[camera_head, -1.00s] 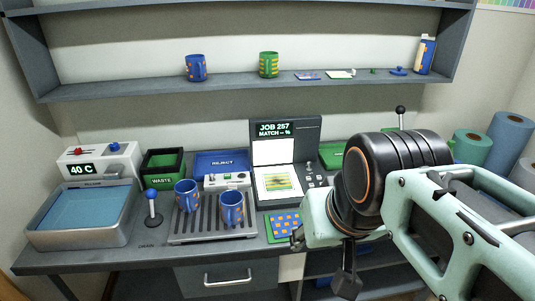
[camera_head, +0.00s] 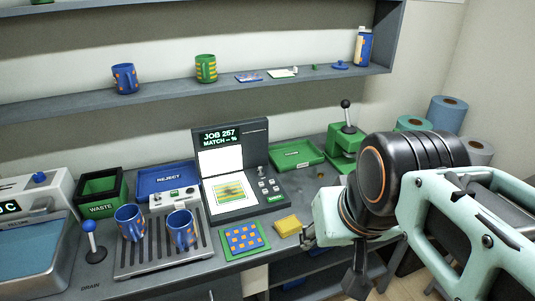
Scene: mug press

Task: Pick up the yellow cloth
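The yellow cloth (camera_head: 287,225) is a small folded pad lying on the grey bench, just right of the blue-and-orange patterned mat. My arm comes in from the right, and its mint-green end part is close to the right of the cloth, apart from it in the picture. My gripper (camera_head: 357,282) shows only in part, as dark pieces below the arm at the bench's front edge. The arm hides much of it, and its opening is unclear. I see nothing held in it.
Two blue mugs (camera_head: 182,230) stand on the drain rack. The job press (camera_head: 240,190) is behind the patterned mat (camera_head: 246,240). A green tray (camera_head: 296,154) and a green hand press (camera_head: 345,145) stand at the back right. A shelf (camera_head: 200,93) with mugs runs above.

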